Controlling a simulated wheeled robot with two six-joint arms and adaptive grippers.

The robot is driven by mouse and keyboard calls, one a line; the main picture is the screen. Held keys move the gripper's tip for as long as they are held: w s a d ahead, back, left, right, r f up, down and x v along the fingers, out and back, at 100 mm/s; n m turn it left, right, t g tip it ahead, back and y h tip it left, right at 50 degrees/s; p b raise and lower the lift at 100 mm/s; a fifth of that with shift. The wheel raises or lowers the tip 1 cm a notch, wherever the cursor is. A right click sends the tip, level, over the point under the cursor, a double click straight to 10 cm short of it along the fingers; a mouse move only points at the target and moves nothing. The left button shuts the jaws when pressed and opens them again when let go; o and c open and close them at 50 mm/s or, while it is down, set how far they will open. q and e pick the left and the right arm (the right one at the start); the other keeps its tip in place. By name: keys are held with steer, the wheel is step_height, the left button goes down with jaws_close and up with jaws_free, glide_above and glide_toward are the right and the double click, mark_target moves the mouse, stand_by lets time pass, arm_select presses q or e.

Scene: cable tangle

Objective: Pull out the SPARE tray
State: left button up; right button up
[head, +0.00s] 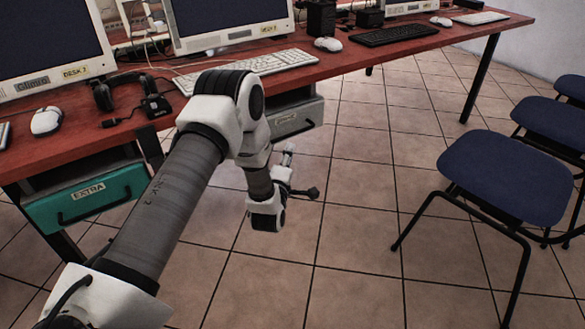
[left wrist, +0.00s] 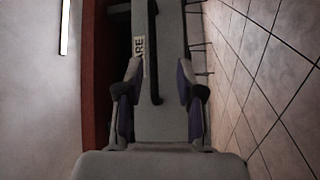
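The SPARE tray (head: 312,117) is a grey drawer front under the red desk in the head view, partly hidden behind my left arm. In the left wrist view the grey tray front (left wrist: 172,30) fills the middle, with a white label ending in "ARE" and a long black handle (left wrist: 154,55). My left gripper (head: 300,172) is in front of the tray. Its fingers (left wrist: 158,85) are spread apart on either side of the handle's line, with nothing held. Whether they touch the handle cannot be told. My right gripper is out of view.
A teal tray labelled EXTRA (head: 85,198) hangs under the desk at left. The red desk (head: 345,62) carries monitors, keyboards, mice and a headset (head: 120,92). Blue chairs (head: 505,175) stand at right. The tiled floor (head: 345,245) before the grey tray is clear.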

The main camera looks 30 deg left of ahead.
mark_target(293, 134)
arm_select(q)
steer(key=shift+n+t+y, duration=0.3)
steer(key=x, duration=0.3)
steer(key=b+x, duration=0.1)
steer(key=x, duration=0.4)
steer(key=shift+w+a+r+b, duration=0.25)
steer(key=shift+a+r+b, duration=0.05)
steer(key=shift+r+b, duration=0.05)
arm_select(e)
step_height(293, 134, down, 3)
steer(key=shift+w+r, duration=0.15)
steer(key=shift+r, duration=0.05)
arm_select(q)
steer(key=shift+c, duration=0.3)
jaws_close()
